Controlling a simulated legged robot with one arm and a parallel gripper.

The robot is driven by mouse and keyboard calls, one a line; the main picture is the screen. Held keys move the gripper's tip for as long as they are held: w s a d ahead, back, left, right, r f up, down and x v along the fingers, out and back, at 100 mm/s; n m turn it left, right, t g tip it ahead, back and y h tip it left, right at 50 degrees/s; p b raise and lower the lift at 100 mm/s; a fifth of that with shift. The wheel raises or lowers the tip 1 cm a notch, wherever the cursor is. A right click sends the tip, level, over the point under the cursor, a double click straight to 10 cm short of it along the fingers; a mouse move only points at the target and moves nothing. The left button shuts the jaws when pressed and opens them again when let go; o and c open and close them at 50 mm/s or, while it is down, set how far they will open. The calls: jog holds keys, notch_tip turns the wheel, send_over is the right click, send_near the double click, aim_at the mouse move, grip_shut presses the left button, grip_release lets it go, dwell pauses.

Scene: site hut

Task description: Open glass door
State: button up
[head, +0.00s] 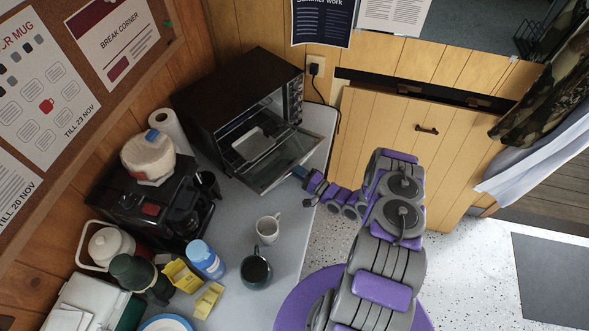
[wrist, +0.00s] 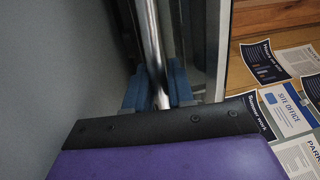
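The toaster oven (head: 225,85) is dark and stands at the back of the counter. Its glass door (head: 283,157) is partly open, tilted down and outward, and a tray with something pale shows inside. My gripper (head: 301,173) is at the door's outer edge, near its right end. In the wrist view, the blue fingers of my gripper (wrist: 159,88) lie on both sides of the shiny metal handle bar (wrist: 151,38) and appear closed on it. The door's frame edge (wrist: 223,45) runs beside the bar. The fingertips' contact is partly hidden.
A paper roll (head: 170,131) is left of the oven. Wooden cabinet (head: 400,150) is at right; floor there is clear.

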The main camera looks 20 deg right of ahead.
jog(key=o, duration=0.3)
jog(key=shift+d, duration=0.1)
jog(key=p+v, duration=0.1)
jog(key=v, duration=1.6)
jog(key=shift+d+f, duration=0.1)
jog(key=shift+d, duration=0.05)
